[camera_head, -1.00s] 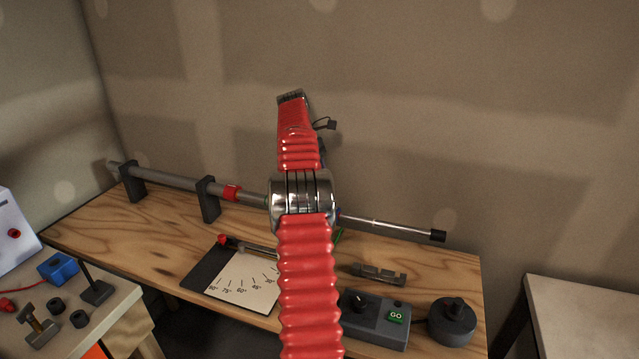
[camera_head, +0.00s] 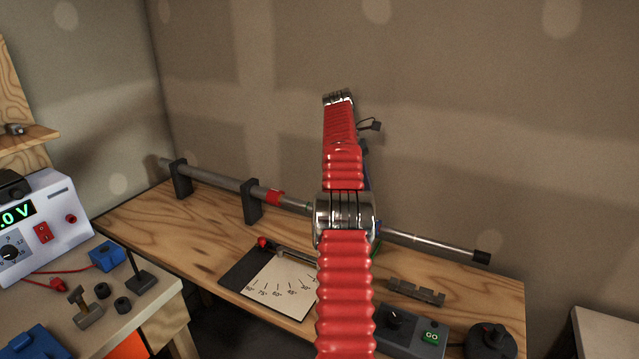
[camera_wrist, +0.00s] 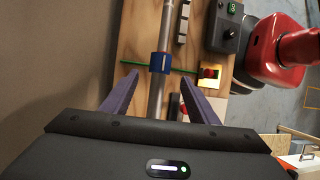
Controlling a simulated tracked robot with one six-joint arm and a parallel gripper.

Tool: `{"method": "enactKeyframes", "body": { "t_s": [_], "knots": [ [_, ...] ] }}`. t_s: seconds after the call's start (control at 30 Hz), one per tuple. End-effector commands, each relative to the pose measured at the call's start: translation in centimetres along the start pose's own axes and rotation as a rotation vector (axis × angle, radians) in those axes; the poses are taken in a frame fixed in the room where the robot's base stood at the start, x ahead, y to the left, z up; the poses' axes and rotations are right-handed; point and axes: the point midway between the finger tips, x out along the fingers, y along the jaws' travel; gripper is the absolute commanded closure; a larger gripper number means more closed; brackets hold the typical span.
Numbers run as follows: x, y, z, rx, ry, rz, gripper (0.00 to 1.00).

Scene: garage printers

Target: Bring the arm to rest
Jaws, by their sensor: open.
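My red ribbed arm stands raised in the middle of the head view, with a bare metal joint halfway up, in front of the wooden bench (camera_head: 190,235). In the wrist view my gripper (camera_wrist: 160,78) is open, its two purple fingers apart with nothing held between them. Beyond the fingertips lies a metal rod (camera_wrist: 168,30) with a blue collar (camera_wrist: 161,63) and a thin green bar across it. I cannot tell whether the fingers touch the rod. In the head view the arm hides the gripper's fingers.
A long tube (camera_head: 215,180) rests on black stands at the bench's back. An angle chart (camera_head: 280,290), a grey notched block (camera_head: 416,292) and a control box with a GO button (camera_head: 432,337) lie on the bench. A power supply (camera_head: 45,225) stands at left.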

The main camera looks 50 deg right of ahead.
Motion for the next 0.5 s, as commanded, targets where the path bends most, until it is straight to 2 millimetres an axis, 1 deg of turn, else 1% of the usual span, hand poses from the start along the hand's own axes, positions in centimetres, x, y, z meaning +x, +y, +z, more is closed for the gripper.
{"method": "enactKeyframes", "body": {
  "t_s": [0.33,0.5],
  "knots": [
    [-0.1,-0.1,-0.1,0.000,0.001,0.002,0.46],
    [-1.5,-1.1,-1.0,0.002,0.009,0.026,0.46]
  ]
}}
